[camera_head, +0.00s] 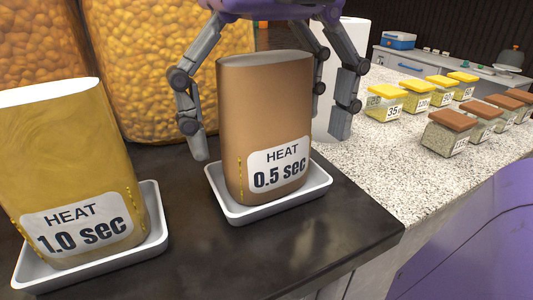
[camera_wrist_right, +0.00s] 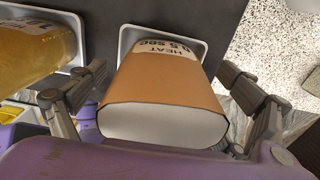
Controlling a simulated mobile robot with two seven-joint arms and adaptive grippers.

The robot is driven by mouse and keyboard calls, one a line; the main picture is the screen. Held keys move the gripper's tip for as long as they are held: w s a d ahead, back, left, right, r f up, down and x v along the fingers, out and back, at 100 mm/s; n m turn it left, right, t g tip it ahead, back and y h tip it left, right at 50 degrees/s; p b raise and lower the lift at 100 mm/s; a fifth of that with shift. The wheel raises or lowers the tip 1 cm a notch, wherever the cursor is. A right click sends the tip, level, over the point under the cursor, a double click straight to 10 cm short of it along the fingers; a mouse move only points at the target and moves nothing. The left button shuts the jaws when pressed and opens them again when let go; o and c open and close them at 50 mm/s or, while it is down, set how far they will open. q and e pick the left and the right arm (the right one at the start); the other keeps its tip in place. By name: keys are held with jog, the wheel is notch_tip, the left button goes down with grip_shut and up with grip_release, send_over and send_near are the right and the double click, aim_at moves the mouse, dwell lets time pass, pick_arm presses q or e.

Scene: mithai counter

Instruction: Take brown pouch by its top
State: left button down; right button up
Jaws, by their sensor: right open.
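The brown pouch (camera_head: 263,120) stands upright in a white tray on the dark counter, its label reading "HEAT 0.5 sec". It also shows in the right wrist view (camera_wrist_right: 163,85), with its pale top facing the camera. My right gripper (camera_head: 270,140) is open, with its fingers on either side of the pouch. In the right wrist view the fingers (camera_wrist_right: 160,110) flank the pouch near its top, with a gap at the right finger. Whether the left-hand finger touches it I cannot tell. My left gripper is not in view.
A yellow pouch (camera_head: 72,170) labelled "HEAT 1.0 sec" stands in a white tray (camera_head: 150,240) at left. Large jars of orange pieces (camera_head: 170,70) stand behind. Small yellow-lidded (camera_head: 388,91) and brown-lidded boxes (camera_head: 453,120) sit on the speckled counter at right.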

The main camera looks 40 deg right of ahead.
jog(key=c, duration=1.3)
jog(key=shift+o, duration=0.2)
